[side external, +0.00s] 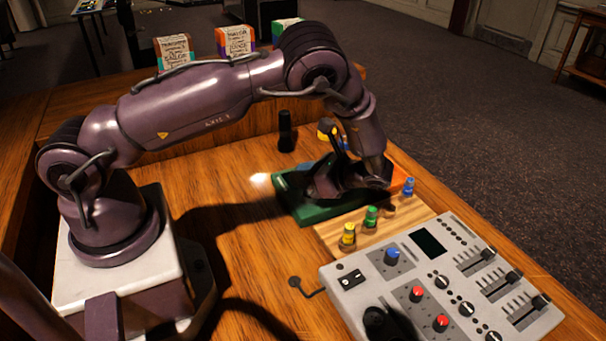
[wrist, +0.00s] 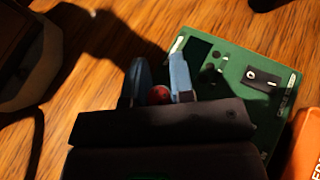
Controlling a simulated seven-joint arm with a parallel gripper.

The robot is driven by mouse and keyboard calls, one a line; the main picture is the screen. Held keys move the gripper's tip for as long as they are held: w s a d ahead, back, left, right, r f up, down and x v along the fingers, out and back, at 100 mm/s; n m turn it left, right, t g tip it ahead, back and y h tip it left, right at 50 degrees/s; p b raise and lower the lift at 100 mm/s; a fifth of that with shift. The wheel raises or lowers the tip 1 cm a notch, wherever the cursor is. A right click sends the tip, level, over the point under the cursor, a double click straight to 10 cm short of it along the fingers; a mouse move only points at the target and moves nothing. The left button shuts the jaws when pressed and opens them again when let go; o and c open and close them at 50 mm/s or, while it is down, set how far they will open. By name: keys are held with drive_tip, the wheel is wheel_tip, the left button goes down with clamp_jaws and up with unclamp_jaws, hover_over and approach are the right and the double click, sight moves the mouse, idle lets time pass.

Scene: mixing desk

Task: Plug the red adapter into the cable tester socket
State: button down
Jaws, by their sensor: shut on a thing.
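The cable tester is a green board (side external: 306,212) lying on the desk under my gripper (side external: 340,185). In the wrist view the green board (wrist: 237,63) shows a dark rectangle, several dark round spots and a small black-and-white part (wrist: 262,80). I cannot tell for sure which of these is the socket. The red adapter (wrist: 158,95) is between the fingers of my gripper (wrist: 160,78), which is shut on it, beside the board's left edge in that picture. Its lower part is hidden by the gripper body. The adapter is hidden in the side view.
A wooden rack (side external: 330,236) holds yellow (side external: 348,235), green (side external: 371,217) and blue (side external: 408,187) adapters. The grey mixing desk (side external: 460,270) stands in front. A black cylinder (side external: 285,131) stands behind. An orange object (wrist: 305,145) lies close to the board. Desk space left of the board is clear.

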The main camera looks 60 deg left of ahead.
drive_tip(key=shift+f, duration=0.65)
idle(0.4)
drive_tip(key=c, duration=1.3)
unclamp_jaws()
drive_tip(key=shift+o, duration=0.2)
drive_tip(key=shift+w+d, duration=0.1)
drive_tip(key=v, duration=1)
drive_tip(key=shift+w+d, duration=0.2)
drive_tip(key=shift+d, duration=0.1)
drive_tip(key=shift+r, duration=0.15)
